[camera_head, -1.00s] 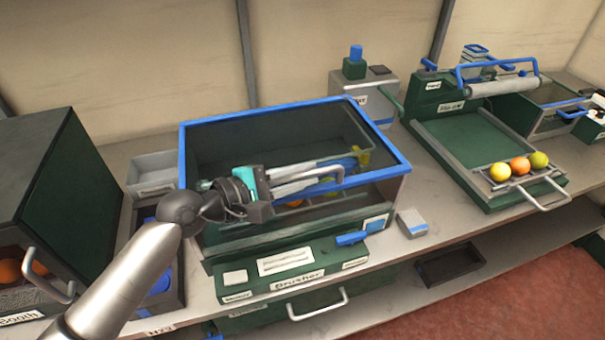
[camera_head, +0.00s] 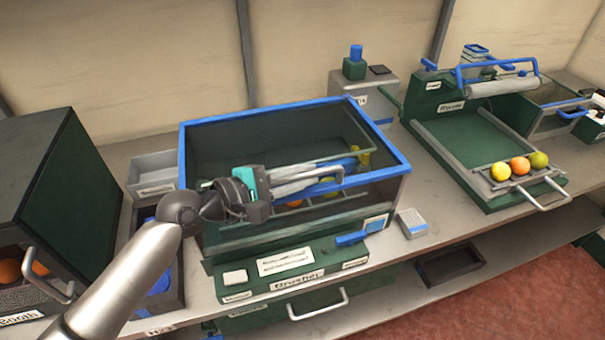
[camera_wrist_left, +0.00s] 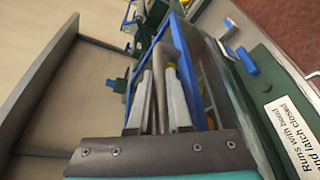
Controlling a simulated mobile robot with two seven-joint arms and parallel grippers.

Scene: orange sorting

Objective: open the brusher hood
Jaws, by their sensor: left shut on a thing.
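The brusher hood (camera_head: 403,166) is a see-through box with a blue frame over the green brusher (camera_head: 235,290). It looks down on the machine. A blue latch (camera_head: 351,239) sits on the brusher's front panel. Fruit inside is partly hidden by the gripper. My right gripper is not in view.
A dark green booth (camera_head: 40,180) stands at the left. A grey bin (camera_head: 153,170) is beside the hood. At the right is a green machine with a tray (camera_head: 470,150) and fruit at its front. A small grey-blue box (camera_head: 412,223) lies on the counter.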

